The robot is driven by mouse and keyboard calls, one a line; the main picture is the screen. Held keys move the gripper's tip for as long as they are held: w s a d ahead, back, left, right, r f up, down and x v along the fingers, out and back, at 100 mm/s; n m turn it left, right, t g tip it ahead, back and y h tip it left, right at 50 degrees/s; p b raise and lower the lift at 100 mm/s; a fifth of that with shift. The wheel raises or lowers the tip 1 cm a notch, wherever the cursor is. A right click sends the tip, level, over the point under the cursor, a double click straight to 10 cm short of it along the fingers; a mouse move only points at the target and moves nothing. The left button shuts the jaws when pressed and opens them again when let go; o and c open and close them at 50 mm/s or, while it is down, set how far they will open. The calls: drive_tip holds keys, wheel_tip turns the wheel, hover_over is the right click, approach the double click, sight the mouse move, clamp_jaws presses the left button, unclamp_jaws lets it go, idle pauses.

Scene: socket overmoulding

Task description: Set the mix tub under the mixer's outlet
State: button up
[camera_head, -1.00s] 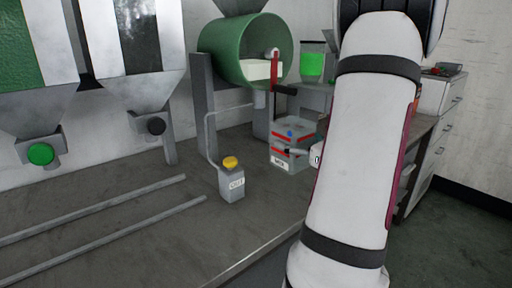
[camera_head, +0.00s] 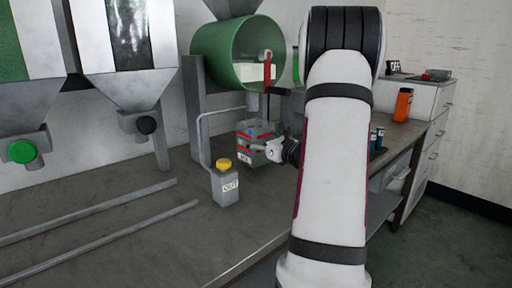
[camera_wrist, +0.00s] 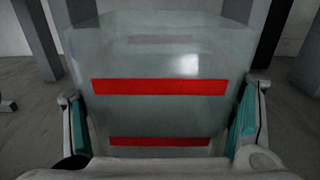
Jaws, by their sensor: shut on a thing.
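The mix tub (camera_head: 247,155), a translucent grey box with red bands, is in my gripper (camera_head: 275,150). In the wrist view the tub (camera_wrist: 160,112) fills the middle, with a teal finger pad close on each side of my gripper (camera_wrist: 160,132). The mixer is a green drum (camera_head: 212,52) on grey posts. I cannot tell whether the tub touches the bench or is exactly in line with the outlet.
A grey box labelled OUT with a yellow knob (camera_head: 223,163) stands on the bench left of the tub. A bent pipe (camera_head: 199,135) rises beside it. Two rails (camera_head: 110,220) lie at left. An orange bottle (camera_head: 403,104) stands at right.

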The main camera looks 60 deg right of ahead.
drive_tip(key=shift+f, duration=0.7)
drive_tip(key=shift+f, duration=0.1)
drive_tip(key=o, duration=1.3)
drive_tip(key=shift+c, duration=0.2)
drive_tip(key=shift+s, duration=0.3)
drive_tip(key=p+v, duration=0.2)
drive_tip(key=v, duration=0.9)
drive_tip(key=shift+s+a, duration=0.2)
